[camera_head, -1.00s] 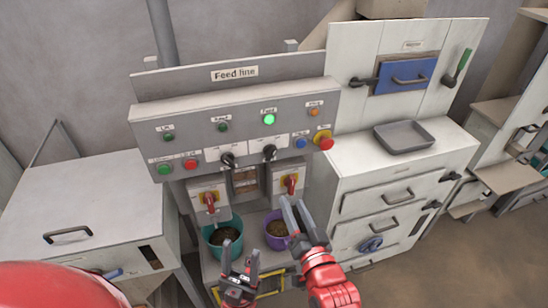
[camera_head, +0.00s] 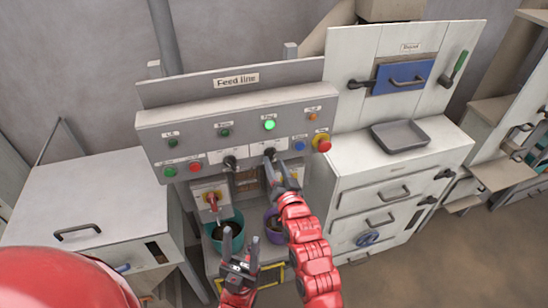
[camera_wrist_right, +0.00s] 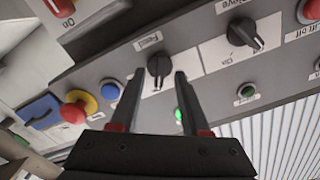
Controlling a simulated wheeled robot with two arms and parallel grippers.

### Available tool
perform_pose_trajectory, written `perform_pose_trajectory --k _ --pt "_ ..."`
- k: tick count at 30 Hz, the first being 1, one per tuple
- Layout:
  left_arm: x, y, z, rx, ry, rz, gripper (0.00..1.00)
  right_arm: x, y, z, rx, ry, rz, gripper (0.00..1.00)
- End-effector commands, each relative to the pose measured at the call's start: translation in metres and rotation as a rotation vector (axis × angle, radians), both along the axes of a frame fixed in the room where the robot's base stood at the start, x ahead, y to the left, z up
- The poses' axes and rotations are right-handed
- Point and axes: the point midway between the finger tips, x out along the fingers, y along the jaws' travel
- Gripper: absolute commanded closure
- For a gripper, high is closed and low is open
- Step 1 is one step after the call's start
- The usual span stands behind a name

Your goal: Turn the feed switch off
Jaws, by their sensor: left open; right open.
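The feed switch is a black rotary knob (camera_head: 270,153) on a white plate of the grey "Feed line" panel (camera_head: 190,136). The knob also shows in the right wrist view (camera_wrist_right: 158,66), beside an upside-down "Feed" label. My right gripper (camera_head: 281,170) is open just in front of the knob. In the right wrist view its two fingers (camera_wrist_right: 159,78) lie either side of the knob; contact cannot be told. The green feed lamp (camera_head: 269,125) above the knob is lit. My left gripper (camera_head: 240,240) is open and empty, low in front of the machine.
A similar black knob (camera_head: 230,163) sits to the left. A blue button (camera_head: 299,146) and a red emergency button (camera_head: 322,143) are close on the right. A red-handled switch (camera_head: 212,200) and teal bucket (camera_head: 225,230) are below.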

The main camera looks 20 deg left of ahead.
Motion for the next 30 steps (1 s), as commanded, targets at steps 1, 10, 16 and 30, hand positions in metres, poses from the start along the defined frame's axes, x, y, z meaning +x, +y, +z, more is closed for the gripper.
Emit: perform_pose_trajectory --k 1,10,16,30 --pt "0.0 0.0 0.0042 0.0 0.0 0.0 0.45 0.0036 0.0028 0.0011 -0.002 0.003 0.001 0.54" --pt "0.0 0.0 0.0068 0.0 0.0 0.0 0.45 0.0119 0.0074 0.0006 0.001 -0.001 -0.001 0.54" --pt "0.0 0.0 0.0066 0.0 0.0 0.0 0.45 0.0117 0.0073 0.0003 0.001 -0.001 -0.001 0.57" --pt "0.0 0.0 0.0065 0.0 0.0 0.0 0.45 0.0117 0.0072 0.0002 0.001 -0.001 -0.001 1.0"
